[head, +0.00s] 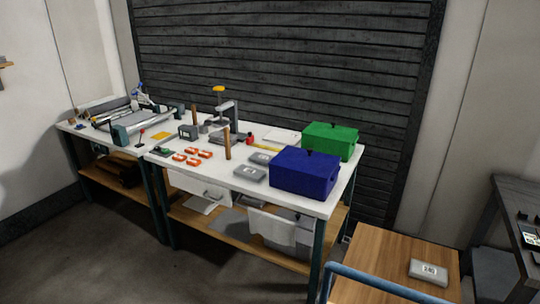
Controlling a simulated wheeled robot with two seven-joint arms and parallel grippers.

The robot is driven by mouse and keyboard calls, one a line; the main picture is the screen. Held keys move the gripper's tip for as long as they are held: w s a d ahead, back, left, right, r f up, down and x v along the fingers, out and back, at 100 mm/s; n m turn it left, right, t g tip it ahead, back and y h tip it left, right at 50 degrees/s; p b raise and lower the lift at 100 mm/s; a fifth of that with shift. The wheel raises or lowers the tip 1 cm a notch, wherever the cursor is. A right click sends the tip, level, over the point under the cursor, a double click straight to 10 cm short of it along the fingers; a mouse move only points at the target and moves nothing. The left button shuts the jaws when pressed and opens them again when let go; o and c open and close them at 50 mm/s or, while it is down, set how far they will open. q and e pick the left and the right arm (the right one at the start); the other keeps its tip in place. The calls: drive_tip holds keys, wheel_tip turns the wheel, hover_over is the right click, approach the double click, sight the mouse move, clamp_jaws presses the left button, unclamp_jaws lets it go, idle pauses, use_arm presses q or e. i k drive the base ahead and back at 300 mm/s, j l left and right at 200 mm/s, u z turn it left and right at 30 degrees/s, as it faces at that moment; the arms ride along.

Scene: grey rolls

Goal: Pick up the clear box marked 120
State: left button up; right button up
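A small grey, see-through-looking box (428,282) with a white label lies flat on the wooden surface at the lower right. Two similar flat grey boxes, one nearer (250,173) and one farther (259,159), lie on the white workbench left of the blue box. I cannot read any number on them. Neither of my grippers shows in the head view.
The wooden surface (378,262) has a blue rail (375,281) along its near side. The white workbench (325,206) holds a blue box (303,175), a green box (330,142), orange parts (199,152) and tools. A dark table (512,205) stands far right. Floor (110,245) is clear at left.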

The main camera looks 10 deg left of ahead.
sight(258, 158)
drive_tip(key=i+j+z, duration=0.15)
drive_tip(key=i+j, duration=0.15)
drive_tip(key=i+j+z, duration=0.1)
drive_tip(key=i+j, duration=0.15)
drive_tip(key=j, duration=0.25)
drive_tip(key=i+j+z, duration=0.15)
drive_tip(key=j, duration=0.3)
drive_tip(key=i+j+z, duration=0.1)
drive_tip(key=i+j, duration=0.2)
drive_tip(key=j, duration=0.2)
drive_tip(key=i+j+z, duration=0.15)
drive_tip(key=j, duration=0.3)
drive_tip(key=i+j+z, duration=0.1)
drive_tip(key=j, duration=0.4)
drive_tip(key=i+j+z, duration=0.15)
drive_tip(key=j, duration=0.4)
drive_tip(key=i+j+z, duration=0.1)
drive_tip(key=i+j, duration=0.15)
drive_tip(key=j, duration=0.3)
